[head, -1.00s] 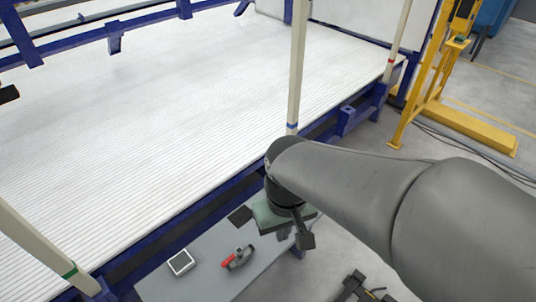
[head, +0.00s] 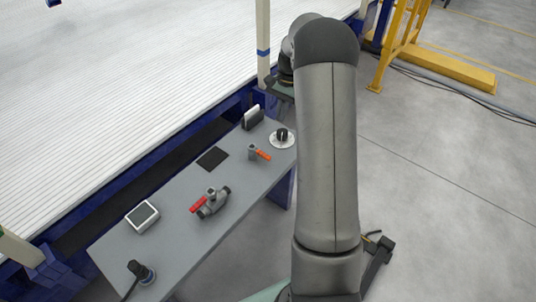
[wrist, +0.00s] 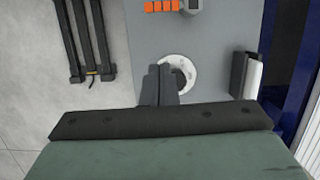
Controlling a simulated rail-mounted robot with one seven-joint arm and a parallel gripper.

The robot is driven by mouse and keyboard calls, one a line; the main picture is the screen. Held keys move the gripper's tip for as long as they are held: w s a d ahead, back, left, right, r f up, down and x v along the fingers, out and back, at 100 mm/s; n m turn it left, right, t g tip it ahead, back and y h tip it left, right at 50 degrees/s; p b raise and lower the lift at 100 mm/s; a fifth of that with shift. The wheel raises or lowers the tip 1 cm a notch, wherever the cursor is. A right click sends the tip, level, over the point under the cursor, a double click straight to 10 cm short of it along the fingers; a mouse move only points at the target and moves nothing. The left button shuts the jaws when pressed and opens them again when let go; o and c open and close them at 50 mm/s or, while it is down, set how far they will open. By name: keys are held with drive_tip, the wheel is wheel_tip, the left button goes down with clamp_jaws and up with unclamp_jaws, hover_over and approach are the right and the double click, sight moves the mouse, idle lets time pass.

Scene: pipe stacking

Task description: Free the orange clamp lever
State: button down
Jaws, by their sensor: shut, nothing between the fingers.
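The orange clamp lever (head: 263,155) sticks out to the right from a short grey clamp post (head: 252,151) on the grey table. In the wrist view the orange lever (wrist: 160,5) is cut off by the top edge, with the grey clamp body (wrist: 192,6) at its right. My gripper (wrist: 157,72) is shut and empty. In that view its fingertips overlap a white round dial with a dark knob (wrist: 185,62), and the lever lies beyond them. In the head view my arm largely hides the gripper.
The grey table (head: 180,255) also bears the white dial (head: 282,139), a red-handled valve (head: 210,203), a white square device (head: 142,215), a dark joystick (head: 141,272), a black pad (head: 212,158) and an upright dark-and-white holder (head: 251,117). A pale upright post (head: 263,45) stands behind.

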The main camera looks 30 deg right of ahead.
sight(259, 152)
drive_tip(key=shift+w+d+f, duration=0.2)
drive_tip(key=shift+d+f, duration=0.15)
drive_tip(key=shift+f, duration=0.1)
drive_tip(key=b+x, duration=0.2)
drive_tip(key=x, duration=0.8)
drive_tip(key=shift+f+b, duration=0.1)
drive_tip(key=shift+b, duration=0.3)
drive_tip(key=a, duration=0.1)
drive_tip(key=s+a, duration=0.1)
drive_tip(key=a, duration=0.1)
drive_tip(key=shift+s+a+b, duration=0.25)
drive_tip(key=shift+s+b, duration=0.1)
drive_tip(key=shift+b, duration=0.05)
drive_tip(key=shift+s+a, duration=0.1)
drive_tip(key=shift+a, duration=0.05)
